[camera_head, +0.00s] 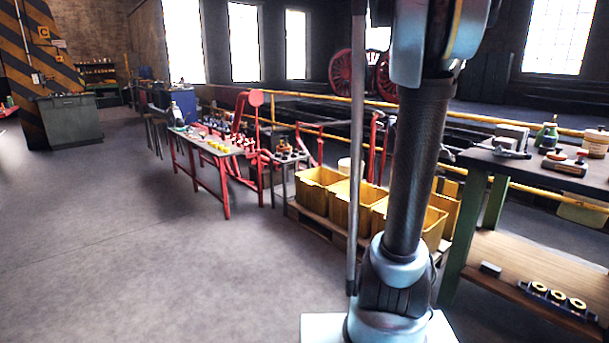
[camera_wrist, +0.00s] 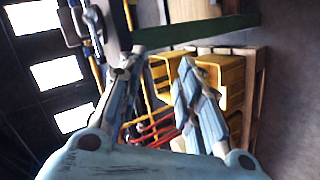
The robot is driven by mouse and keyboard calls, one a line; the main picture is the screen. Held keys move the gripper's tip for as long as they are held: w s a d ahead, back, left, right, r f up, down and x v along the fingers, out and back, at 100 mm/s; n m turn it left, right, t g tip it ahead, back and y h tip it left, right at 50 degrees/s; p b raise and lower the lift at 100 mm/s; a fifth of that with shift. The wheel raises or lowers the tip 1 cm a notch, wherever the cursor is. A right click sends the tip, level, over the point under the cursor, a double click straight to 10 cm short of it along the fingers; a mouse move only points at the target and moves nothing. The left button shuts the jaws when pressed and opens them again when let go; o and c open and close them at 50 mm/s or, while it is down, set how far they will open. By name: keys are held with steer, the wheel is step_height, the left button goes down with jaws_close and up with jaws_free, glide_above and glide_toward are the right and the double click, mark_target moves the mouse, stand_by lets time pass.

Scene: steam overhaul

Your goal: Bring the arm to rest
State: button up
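My arm stands upright in the right half of the head view, from its pale base up past the top edge. My gripper is out of frame there. In the wrist view my gripper (camera_wrist: 163,58) shows two blue-grey fingers, spread apart with a gap between them. I see nothing held in the gap. Behind the fingers the wrist view shows yellow bins (camera_wrist: 228,72) and red bars, turned on their side. I cannot tell how far they are from the fingertips.
Yellow bins (camera_head: 316,188) sit on a low pallet behind my arm. A green-legged workbench (camera_head: 475,225) with bottles and tools is close at right. A red-legged table (camera_head: 226,185) stands farther left. The grey floor (camera_head: 150,260) at left is clear.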

steer(key=s+a+f+g+y, duration=0.1)
steer(key=s+a+f+y, duration=0.2)
steer(key=s+a, duration=0.6)
steer(key=s+a+f+m+g+y, duration=0.1)
steer(key=s+a+f+y, duration=0.3)
steer(key=s+a+f, duration=0.4)
steer(key=s+a+f+m+g+y, duration=0.1)
steer(key=s+a+f+y, duration=0.2)
steer(key=s+a+f, duration=0.3)
steer(key=s+a, duration=0.4)
steer(key=a, duration=0.2)
steer(key=shift+s+a, duration=0.15)
steer(key=shift+a, duration=0.05)
